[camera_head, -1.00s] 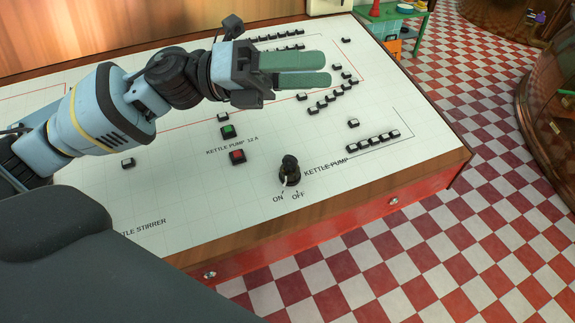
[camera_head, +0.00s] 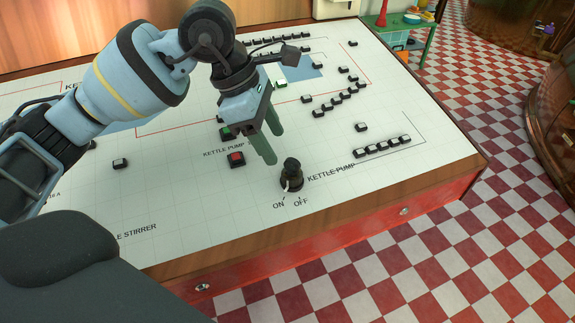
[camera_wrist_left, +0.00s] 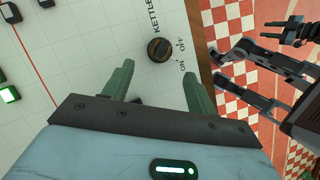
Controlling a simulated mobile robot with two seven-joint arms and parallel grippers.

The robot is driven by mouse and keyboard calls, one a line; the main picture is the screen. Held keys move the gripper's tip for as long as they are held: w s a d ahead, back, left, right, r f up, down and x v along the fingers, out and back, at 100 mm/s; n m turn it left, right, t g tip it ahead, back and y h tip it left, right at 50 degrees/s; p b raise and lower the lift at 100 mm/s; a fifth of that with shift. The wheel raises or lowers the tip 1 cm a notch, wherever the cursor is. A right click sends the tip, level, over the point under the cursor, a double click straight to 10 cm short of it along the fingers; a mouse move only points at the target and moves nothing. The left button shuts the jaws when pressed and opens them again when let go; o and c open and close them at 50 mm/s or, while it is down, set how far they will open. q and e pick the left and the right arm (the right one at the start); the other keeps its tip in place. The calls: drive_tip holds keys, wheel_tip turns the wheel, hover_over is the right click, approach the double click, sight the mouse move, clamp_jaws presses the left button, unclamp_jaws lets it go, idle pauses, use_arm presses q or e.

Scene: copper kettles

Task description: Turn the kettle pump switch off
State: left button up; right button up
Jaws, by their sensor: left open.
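The kettle pump switch is a black rotary knob (camera_head: 291,176) near the front edge of the white control panel (camera_head: 215,205). ON and OFF are printed below it, and its pale pointer appears to face ON. My left gripper (camera_head: 273,148) is open and empty, its green fingers pointing down above the panel, just behind and left of the knob. In the left wrist view the knob (camera_wrist_left: 159,49) shows just beyond the gap between the open fingertips (camera_wrist_left: 158,69), apart from both.
A red button (camera_head: 237,159) and a green button (camera_head: 226,133) sit left of the fingers. Rows of small black-and-white buttons (camera_head: 382,147) lie to the right. The panel's wooden front edge (camera_head: 330,218) is close to the knob, with checkered floor beyond.

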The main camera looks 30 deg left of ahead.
sight(289, 170)
use_arm(q)
drive_tip(key=shift+x, duration=3.9)
drive_tip(key=shift+c, duration=0.5)
drive_tip(key=c, duration=0.9)
drive_tip(key=shift+s+r+n, duration=0.1)
drive_tip(key=shift+s+n, duration=0.05)
drive_tip(key=shift+n, duration=0.45)
drive_tip(key=shift+n+t+p, duration=0.3)
drive_tip(key=shift+n+t, duration=0.2)
drive_tip(key=shift+n, duration=0.2)
drive_tip(key=shift+s+d+n+t+y+p, duration=0.1)
drive_tip(key=shift+n+t+y+p, duration=0.2)
drive_tip(key=shift+n, duration=0.55)
drive_tip(key=shift+d+n+t+y+p, duration=0.15)
drive_tip(key=shift+n+y, duration=0.25)
drive_tip(key=shift+n, duration=0.45)
drive_tip(key=shift+n+t+y+p, duration=0.25)
drive_tip(key=shift+n+y+p, duration=0.05)
drive_tip(key=shift+n, duration=1.3)
